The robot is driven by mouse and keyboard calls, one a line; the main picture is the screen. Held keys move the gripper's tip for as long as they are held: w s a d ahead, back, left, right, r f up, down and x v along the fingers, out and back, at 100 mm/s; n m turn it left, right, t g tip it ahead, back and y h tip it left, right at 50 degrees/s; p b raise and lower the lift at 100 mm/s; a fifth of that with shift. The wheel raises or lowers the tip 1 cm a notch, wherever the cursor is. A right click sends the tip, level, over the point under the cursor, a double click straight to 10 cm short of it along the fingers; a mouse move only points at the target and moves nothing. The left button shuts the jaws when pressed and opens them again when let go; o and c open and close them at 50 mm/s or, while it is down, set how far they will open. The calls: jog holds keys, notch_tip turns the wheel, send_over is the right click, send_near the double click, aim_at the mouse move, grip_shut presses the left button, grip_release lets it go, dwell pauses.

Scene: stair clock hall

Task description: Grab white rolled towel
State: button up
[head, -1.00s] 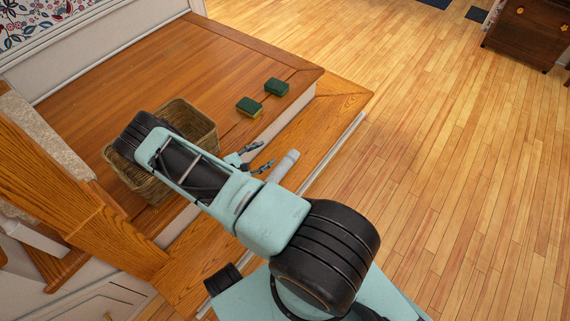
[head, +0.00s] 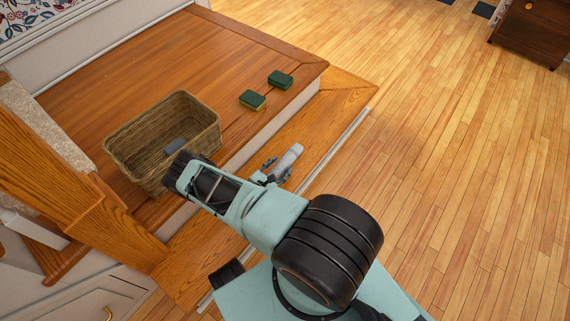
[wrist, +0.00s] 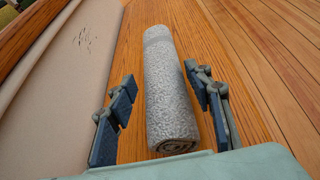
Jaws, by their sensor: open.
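The white rolled towel (wrist: 168,95) lies on the lower wooden step, looking pale grey, with its spiral end nearest the camera in the wrist view. In the head view the towel (head: 289,158) shows just beyond my gripper. My gripper (wrist: 163,88) is open, with one blue-padded finger on each side of the towel and a visible gap on both sides. In the head view my gripper (head: 277,170) is low over the step at the towel's near end. Whether the fingers touch the step cannot be told.
A wicker basket (head: 128,133) with a grey item (head: 176,146) inside stands on the upper landing. Two green and yellow sponges (head: 252,100) (head: 281,80) lie to its right. The riser (wrist: 72,75) rises left of the towel. Open floor (head: 450,170) is on the right.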

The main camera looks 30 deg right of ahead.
aim_at(286, 161)
jog(key=b+x, duration=0.1)
jog(key=x, duration=0.3)
jog(key=shift+s+f+b, duration=0.15)
jog(key=shift+f+b, duration=0.05)
jog(key=shift+b, duration=0.2)
jog(key=shift+w+d+f, duration=0.1)
jog(key=shift+w+d, duration=0.15)
jog(key=shift+d, duration=0.15)
jog(key=c, duration=0.9)
jog(key=shift+o, duration=0.2)
